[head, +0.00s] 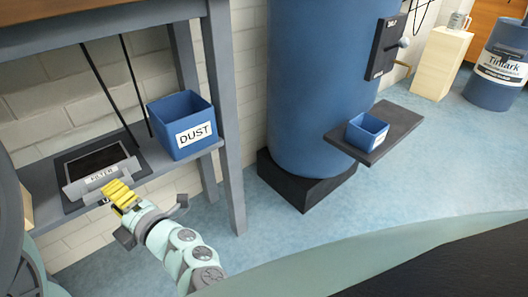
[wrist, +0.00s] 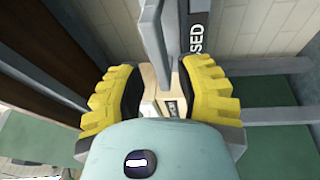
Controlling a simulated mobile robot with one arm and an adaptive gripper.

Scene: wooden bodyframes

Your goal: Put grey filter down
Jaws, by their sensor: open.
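The grey filter (head: 80,187) lies on the lower shelf at the left in the head view. It has a dark middle and a grey front plate with a label reading FILTER. My gripper (head: 118,192), with yellow fingers, is just in front of the filter's label side. In the wrist view my gripper (wrist: 160,78) is open, with its two yellow fingers spread apart. A pale piece with a small label shows between them, partly hidden. I cannot tell whether the fingers touch the filter.
A blue DUST box (head: 182,128) stands right of the filter on the shelf. A grey table leg (head: 224,120) stands beside it. A large blue cylinder (head: 320,90) and a small blue box (head: 366,132) on a dark ledge are farther right. Blue floor between is clear.

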